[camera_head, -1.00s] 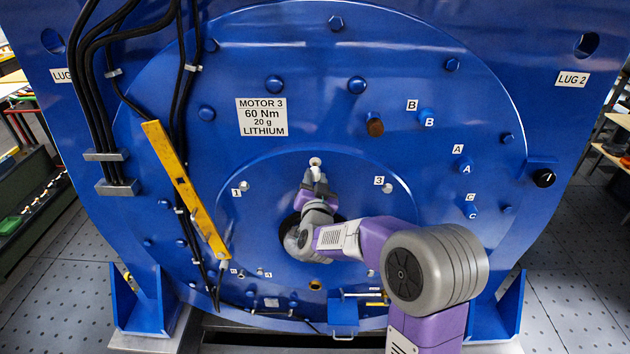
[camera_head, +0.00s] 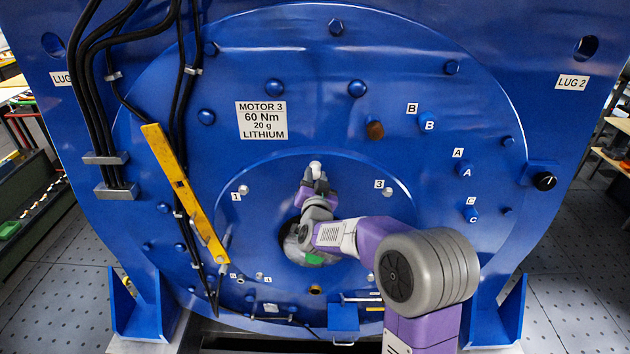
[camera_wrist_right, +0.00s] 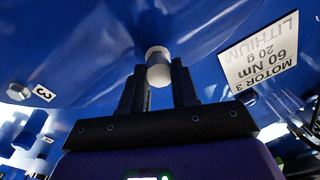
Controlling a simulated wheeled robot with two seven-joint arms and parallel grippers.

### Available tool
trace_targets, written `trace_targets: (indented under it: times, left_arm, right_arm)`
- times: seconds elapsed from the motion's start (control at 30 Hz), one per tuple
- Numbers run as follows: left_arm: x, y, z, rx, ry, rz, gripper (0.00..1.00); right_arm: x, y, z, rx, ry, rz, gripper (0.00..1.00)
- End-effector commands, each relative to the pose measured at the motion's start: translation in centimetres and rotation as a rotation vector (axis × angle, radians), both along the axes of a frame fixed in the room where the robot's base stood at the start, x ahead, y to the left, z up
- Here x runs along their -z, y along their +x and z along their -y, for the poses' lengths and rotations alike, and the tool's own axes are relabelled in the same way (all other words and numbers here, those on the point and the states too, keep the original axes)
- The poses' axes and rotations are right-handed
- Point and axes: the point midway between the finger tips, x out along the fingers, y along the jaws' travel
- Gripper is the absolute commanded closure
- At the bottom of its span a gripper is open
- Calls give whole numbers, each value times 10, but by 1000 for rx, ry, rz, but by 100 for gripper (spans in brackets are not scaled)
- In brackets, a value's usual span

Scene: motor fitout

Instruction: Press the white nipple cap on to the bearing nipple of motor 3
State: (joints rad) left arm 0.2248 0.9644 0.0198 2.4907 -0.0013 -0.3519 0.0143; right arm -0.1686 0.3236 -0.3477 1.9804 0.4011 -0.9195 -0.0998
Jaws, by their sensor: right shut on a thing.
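Motor 3 (camera_head: 330,110) is the big blue machine face, marked by a white label (camera_head: 262,118) reading MOTOR 3, 60 Nm, 20 g LITHIUM. My right gripper (camera_head: 315,176) is in front of its middle, pointing up, shut on the small white cap (camera_head: 316,165). In the right wrist view the white cap (camera_wrist_right: 158,68) sits between the two dark fingers of my right gripper (camera_wrist_right: 158,85), close to the blue face. The bearing nipple is not seen; the cap and fingers may hide it, and I cannot tell whether the cap touches it. My left gripper is not in view.
A yellow bar (camera_head: 185,192) leans across the motor's left side by black cables (camera_head: 97,100). Blue bolts and a brown plug (camera_head: 375,130) stand out from the face. A small blue box (camera_head: 343,318) sits low. Bolts marked 1 (camera_head: 244,190) and 3 (camera_head: 389,192) flank the gripper.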

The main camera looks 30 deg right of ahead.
Motion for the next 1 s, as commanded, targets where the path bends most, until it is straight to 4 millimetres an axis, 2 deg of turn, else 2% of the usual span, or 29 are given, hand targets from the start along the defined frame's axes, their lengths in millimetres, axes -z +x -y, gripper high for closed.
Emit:
trace_targets:
  times: [0.37, 0.4, 0.6, 0.87, 1.0]
  left_arm:
    - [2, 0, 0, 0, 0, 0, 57]
    - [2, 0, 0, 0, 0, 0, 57]
    - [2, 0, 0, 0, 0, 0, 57]
    - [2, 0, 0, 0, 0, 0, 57]
    - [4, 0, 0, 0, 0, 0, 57]
  right_arm:
    - [1, 8, 5, 1, 0, -2, 98]
    - [1, 8, 5, 0, 0, -1, 69]
    - [0, 8, 5, 0, 0, -1, 41]
    - [0, 7, 4, 0, 0, -1, 41]
    - [0, -1, 0, -1, 1, 0, 41]
